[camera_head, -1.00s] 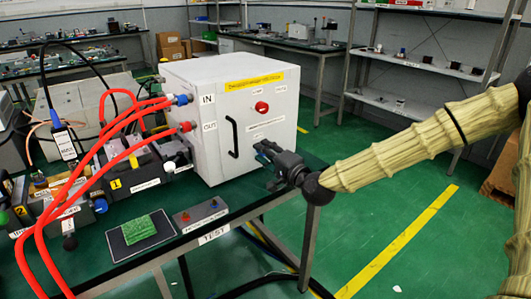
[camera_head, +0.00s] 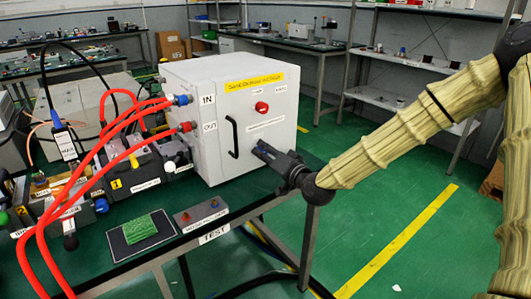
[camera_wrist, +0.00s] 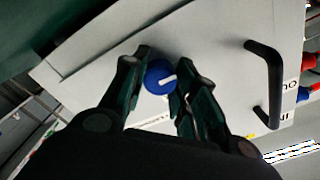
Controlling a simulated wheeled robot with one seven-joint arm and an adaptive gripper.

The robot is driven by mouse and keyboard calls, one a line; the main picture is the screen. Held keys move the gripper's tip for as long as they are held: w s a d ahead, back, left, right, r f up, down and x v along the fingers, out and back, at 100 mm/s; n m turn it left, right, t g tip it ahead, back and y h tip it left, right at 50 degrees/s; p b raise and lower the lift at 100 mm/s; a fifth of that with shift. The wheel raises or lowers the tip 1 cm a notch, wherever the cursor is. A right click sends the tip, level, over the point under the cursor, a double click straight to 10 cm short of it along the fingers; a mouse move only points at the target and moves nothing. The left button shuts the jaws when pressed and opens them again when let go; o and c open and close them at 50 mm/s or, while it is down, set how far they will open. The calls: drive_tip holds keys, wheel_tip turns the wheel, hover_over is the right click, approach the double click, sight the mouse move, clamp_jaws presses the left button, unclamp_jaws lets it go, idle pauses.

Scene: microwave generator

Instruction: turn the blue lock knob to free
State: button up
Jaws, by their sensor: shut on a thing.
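The blue lock knob (camera_wrist: 160,77) is round with a white pointer line and sits on the front face of the white box (camera_wrist: 215,40). My gripper (camera_wrist: 160,80) has a finger on each side of the knob and is shut on it.
A black door handle (camera_head: 232,137) and a red knob (camera_head: 262,107) are on the same face. Red hoses (camera_head: 120,122) run into the left side. Open floor lies to the right.

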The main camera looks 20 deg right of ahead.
drive_tip(key=shift+s+f, duration=0.1)
drive_tip(key=shift+f, duration=0.05)
drive_tip(key=o, duration=1)
drive_tip(key=v, duration=1.2)
